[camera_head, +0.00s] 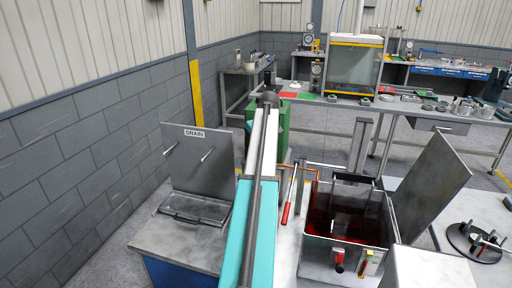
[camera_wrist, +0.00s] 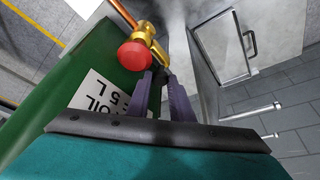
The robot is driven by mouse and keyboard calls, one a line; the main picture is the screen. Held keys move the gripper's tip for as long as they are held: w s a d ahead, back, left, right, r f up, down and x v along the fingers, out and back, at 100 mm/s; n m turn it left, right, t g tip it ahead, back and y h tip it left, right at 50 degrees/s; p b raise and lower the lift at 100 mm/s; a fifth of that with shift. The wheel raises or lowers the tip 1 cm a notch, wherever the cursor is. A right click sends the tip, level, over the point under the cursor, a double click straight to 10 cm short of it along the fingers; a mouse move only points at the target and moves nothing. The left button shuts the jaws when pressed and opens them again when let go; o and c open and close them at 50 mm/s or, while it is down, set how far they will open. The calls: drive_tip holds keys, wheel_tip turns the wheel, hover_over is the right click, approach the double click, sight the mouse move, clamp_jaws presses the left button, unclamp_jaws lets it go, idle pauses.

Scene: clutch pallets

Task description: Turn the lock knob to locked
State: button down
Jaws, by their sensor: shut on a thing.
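In the wrist view a round red knob (camera_wrist: 134,56) sits on a brass valve fitting (camera_wrist: 150,32), which joins a copper pipe. My gripper (camera_wrist: 158,74) has its dark fingers close together at the lower end of the brass fitting, just right of the red knob. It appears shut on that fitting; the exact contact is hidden. In the head view a tank (camera_head: 343,190) with red liquid stands right of my arm. Its front carries a red handle (camera_head: 338,262) and a yellow-tagged fitting with a red end (camera_head: 370,263). I cannot tell which part is the lock knob.
A green container (camera_wrist: 60,95) with an oil label is close to my gripper's left. A grey box marked DRAIN (camera_head: 195,205) stands left of my arm. A red-handled lever (camera_head: 288,205) is near the tank. A cluttered workbench (camera_head: 400,105) runs behind.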

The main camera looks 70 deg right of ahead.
drive_tip(key=c, duration=1.6)
unclamp_jaws()
drive_tip(key=shift+s+a+r, duration=0.1)
drive_tip(key=shift+r, duration=0.05)
drive_tip(key=shift+b+v, duration=1.9)
drive_tip(key=shift+v, duration=4.8)
drive_tip(key=shift+s, duration=0.15)
